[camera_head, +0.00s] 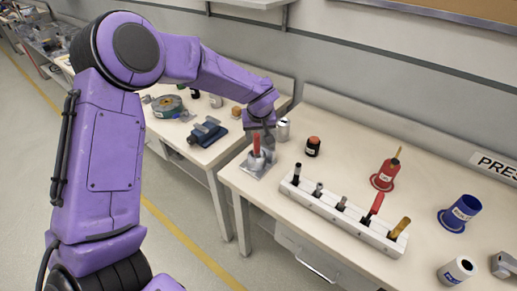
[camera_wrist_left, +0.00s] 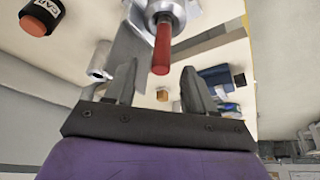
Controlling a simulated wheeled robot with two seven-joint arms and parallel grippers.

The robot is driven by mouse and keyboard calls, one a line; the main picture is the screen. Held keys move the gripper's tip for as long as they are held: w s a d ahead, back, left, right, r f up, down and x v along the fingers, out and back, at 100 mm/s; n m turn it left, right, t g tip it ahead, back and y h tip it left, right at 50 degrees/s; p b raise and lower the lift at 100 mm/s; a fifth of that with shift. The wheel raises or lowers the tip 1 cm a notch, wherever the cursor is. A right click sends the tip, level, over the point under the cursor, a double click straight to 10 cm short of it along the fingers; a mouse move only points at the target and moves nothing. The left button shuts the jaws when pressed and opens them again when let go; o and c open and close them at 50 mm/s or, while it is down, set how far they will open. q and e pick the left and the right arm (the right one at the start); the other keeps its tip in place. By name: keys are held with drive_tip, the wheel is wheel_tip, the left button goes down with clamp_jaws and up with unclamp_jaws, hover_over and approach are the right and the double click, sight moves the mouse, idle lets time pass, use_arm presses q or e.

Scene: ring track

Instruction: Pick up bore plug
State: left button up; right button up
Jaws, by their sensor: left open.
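A red-handled plug (camera_head: 256,143), which looks like the bore plug, stands upright in a grey metal holder (camera_head: 252,167) at the left end of the bench. In the left wrist view the red handle (camera_wrist_left: 162,48) points toward my left gripper (camera_wrist_left: 158,72), and the metal holder (camera_wrist_left: 180,12) shows behind it. My left gripper (camera_head: 262,125) is open, right at the handle. The handle's end lies between or just beyond the fingertips; I see no contact. The gripper partly hides the plug in the head view. My right gripper is not in view.
A white rack (camera_head: 340,214) with several upright tools stands right of the holder. A silver can (camera_head: 283,129) and a black jar with an orange top (camera_head: 313,146) stand close behind. Red (camera_head: 384,175) and blue (camera_head: 459,213) cups stand further right. A blue vise (camera_head: 207,132) is on the left table.

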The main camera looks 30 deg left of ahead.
sight(257, 135)
use_arm(q)
drive_tip(key=x, duration=0.1)
drive_tip(key=p+x, duration=0.1)
drive_tip(key=x, duration=0.2)
drive_tip(key=shift+w+a+f, duration=0.1)
drive_tip(key=shift+a, duration=0.2)
drive_tip(key=shift+w+f, duration=0.15)
drive_tip(key=shift+f, duration=0.25)
clamp_jaws()
drive_tip(key=shift+r, duration=0.1)
